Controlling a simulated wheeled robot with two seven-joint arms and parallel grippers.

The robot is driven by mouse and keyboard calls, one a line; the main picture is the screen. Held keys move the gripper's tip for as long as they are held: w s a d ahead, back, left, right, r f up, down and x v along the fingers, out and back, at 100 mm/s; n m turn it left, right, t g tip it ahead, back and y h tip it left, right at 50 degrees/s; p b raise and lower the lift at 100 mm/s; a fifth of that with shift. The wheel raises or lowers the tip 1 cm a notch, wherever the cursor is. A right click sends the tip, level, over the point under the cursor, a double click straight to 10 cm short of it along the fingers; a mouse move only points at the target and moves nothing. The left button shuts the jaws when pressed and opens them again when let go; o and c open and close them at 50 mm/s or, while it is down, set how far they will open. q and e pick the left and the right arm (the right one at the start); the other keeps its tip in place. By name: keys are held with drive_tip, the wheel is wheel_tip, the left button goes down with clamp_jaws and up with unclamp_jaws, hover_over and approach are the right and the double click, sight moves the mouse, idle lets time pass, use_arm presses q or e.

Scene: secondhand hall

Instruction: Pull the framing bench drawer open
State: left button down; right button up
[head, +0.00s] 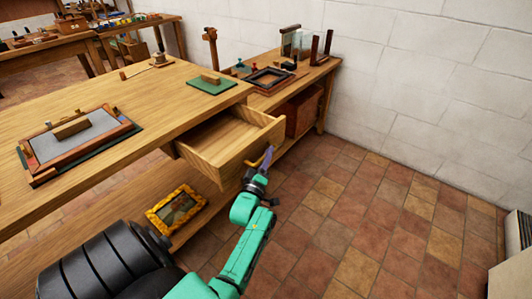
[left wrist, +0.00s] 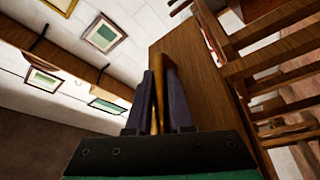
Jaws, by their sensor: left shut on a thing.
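The framing bench (head: 110,105) has a light wooden top and fills the left and middle of the head view. Its drawer (head: 240,145) stands pulled out from under the top, and its visible inside looks empty. A brass-coloured handle (head: 259,160) is on the drawer's front. My left gripper (head: 266,160) is at this handle, shut on it. In the left wrist view the two dark fingers (left wrist: 160,100) stand on either side of the handle bar (left wrist: 168,82). My right gripper is not in view.
A frame with a grey panel (head: 85,135) and a green mat (head: 212,85) lie on the bench. A gold-framed picture (head: 176,209) lies on the lower shelf. Tiled floor (head: 370,220) is clear right of the drawer, up to a white wall (head: 430,80).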

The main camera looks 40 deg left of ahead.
use_arm(q)
drive_tip(key=shift+w+r, duration=0.1)
drive_tip(key=shift+r, duration=0.05)
drive_tip(key=c, duration=1)
unclamp_jaws()
drive_tip(key=shift+o, duration=0.9)
drive_tip(key=shift+w, duration=0.1)
drive_tip(key=shift+s, duration=0.25)
drive_tip(key=p+v, duration=0.4)
drive_tip(key=v, duration=1)
drive_tip(key=shift+d+f, duration=0.15)
drive_tip(key=shift+f, duration=0.05)
